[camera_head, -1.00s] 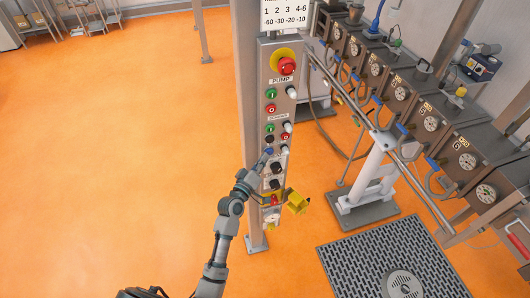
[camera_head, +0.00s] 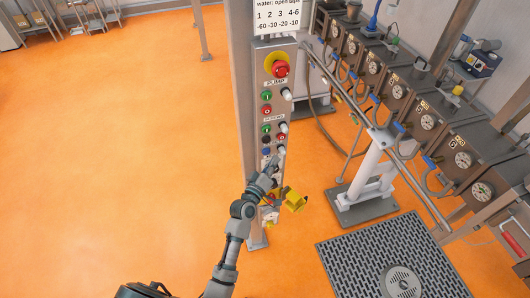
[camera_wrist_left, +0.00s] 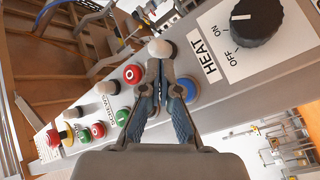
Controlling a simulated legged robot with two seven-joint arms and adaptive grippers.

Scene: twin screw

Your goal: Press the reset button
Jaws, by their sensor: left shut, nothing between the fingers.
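The control panel (camera_head: 259,100) is a tall, narrow grey box with a column of buttons. A blue button (camera_head: 266,151) sits low in the column; no reset label is readable. In the left wrist view the blue button (camera_wrist_left: 188,90) is just right of the fingers and partly hidden by them. My left gripper (camera_head: 274,161) is in front of the panel, slightly below and right of the blue button. In the wrist view its fingertips (camera_wrist_left: 160,62) are together and empty, overlapping the lower edge of a white knob (camera_wrist_left: 160,48). Contact cannot be told. My right gripper is not in view.
A red emergency stop (camera_head: 281,69) tops the panel. Red (camera_wrist_left: 132,74) and green (camera_wrist_left: 122,117) buttons are close to the fingers, as is a black HEAT dial (camera_wrist_left: 253,20). A yellow part (camera_head: 294,200) sticks out below. Machines with gauges stand right; open floor lies left.

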